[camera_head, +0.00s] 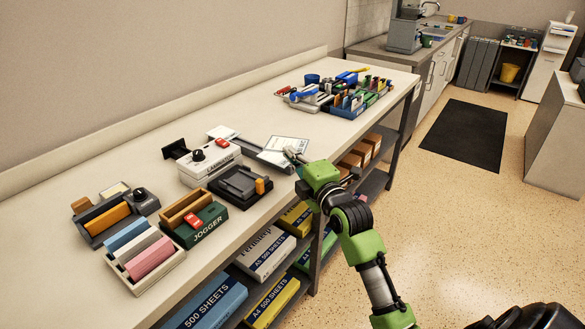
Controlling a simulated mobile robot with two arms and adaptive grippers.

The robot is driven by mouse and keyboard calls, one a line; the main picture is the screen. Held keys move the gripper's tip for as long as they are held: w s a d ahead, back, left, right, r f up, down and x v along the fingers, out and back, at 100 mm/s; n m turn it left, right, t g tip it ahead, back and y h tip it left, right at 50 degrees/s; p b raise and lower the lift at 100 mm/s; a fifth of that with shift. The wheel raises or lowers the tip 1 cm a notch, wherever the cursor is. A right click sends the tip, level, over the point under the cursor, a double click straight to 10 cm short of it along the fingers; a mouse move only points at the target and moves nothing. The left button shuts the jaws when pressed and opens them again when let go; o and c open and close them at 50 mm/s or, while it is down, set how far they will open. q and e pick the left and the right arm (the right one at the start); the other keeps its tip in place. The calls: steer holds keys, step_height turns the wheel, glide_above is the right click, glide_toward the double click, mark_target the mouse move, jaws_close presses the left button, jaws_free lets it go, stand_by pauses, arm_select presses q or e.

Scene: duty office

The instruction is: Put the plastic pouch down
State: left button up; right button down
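The plastic pouch (276,147) is a flat, pale sheet with a darker rim, near the front edge of the long table (95,165). My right gripper (292,153) reaches in from the lower right, with its fingers at the right part of the pouch. The fingers appear closed on it, though they are small here. Whether the pouch touches the tabletop is hard to tell. My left gripper is not in view.
A white laminator (209,162), a black device (240,186) and a green jogger (194,219) stand left of the pouch. Trays of stationery (352,100) stand beyond it. Paper packs (264,253) fill the shelf below. Bare tabletop lies behind the pouch.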

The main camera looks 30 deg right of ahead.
steer(key=w+d+f, duration=0.1)
steer(key=f, duration=0.1)
steer(key=w+d+f, duration=0.1)
steer(key=w+f, duration=0.1)
steer(key=w+d+f, duration=0.1)
steer(key=d+f, duration=0.1)
steer(key=shift+w+f+b, duration=0.1)
steer(key=shift+w+b, duration=0.1)
steer(key=shift+b, duration=0.15)
steer(key=shift+w+d+f, duration=0.1)
steer(key=shift+d+f, duration=0.1)
steer(key=shift+f, duration=1.5)
steer(key=c, duration=2.6)
jaws_free()
steer(key=shift+o, duration=0.2)
steer(key=s, duration=1.2)
steer(key=shift+a+b, duration=0.4)
steer(key=shift+a, duration=0.05)
